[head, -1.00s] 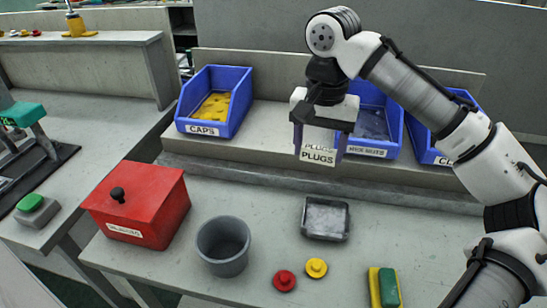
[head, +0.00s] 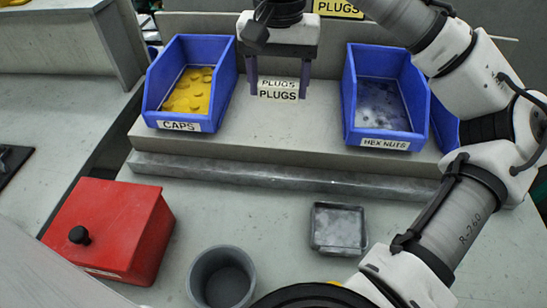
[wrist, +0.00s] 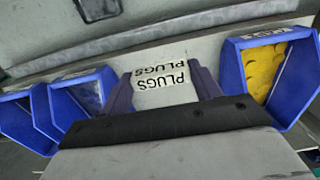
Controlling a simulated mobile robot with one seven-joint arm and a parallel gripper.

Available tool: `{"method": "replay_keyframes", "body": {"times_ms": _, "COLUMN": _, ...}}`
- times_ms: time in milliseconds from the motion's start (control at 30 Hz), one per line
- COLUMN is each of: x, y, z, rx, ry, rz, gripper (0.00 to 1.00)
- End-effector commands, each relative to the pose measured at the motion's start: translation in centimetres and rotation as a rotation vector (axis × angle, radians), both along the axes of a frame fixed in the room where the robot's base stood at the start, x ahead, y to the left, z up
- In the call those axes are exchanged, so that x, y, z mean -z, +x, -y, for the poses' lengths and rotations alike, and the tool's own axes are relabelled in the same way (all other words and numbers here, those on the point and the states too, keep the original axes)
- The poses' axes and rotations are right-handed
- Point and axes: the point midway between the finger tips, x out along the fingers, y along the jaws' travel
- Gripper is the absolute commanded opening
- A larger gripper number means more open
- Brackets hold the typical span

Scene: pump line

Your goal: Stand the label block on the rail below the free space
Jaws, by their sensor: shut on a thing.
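My gripper (head: 279,85) is shut on the white label block (head: 278,92), marked PLUGS. The block hangs upright between the two fingers. It also shows, upside down, in the wrist view (wrist: 158,84). In the head view the gripper is over the free space on the shelf, between the blue caps bin (head: 183,90) and the blue hex nuts bin (head: 382,100). The grey rail (head: 280,178) runs along the front foot of the shelf, in front of and lower than the block. The block appears clear of the rail.
A yellow PLUGS sign (head: 338,8) is on the back panel. On the bench stand a red box (head: 110,225), a grey cup (head: 220,278) and a small grey tray (head: 339,228). The bench just in front of the rail is mostly clear.

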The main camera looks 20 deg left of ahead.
Motion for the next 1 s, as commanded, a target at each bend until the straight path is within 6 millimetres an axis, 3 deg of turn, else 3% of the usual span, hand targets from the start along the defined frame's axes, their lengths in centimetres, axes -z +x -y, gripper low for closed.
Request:
{"method": "replay_keyframes", "body": {"times_ms": 167, "x": 3.5, "y": -0.1, "z": 0.0, "rx": -0.005, "ry": 0.002, "rz": -0.007, "gripper": 0.41}}
{"method": "replay_keyframes", "body": {"times_ms": 500, "x": 12.3, "y": -0.1, "z": 0.0, "rx": 0.0, "ry": 0.001, "rz": -0.003, "gripper": 0.41}}
{"method": "replay_keyframes", "body": {"times_ms": 1000, "x": 18.8, "y": -0.1, "z": 0.0, "rx": 0.0, "ry": 0.0, "rz": -0.002, "gripper": 0.41}}
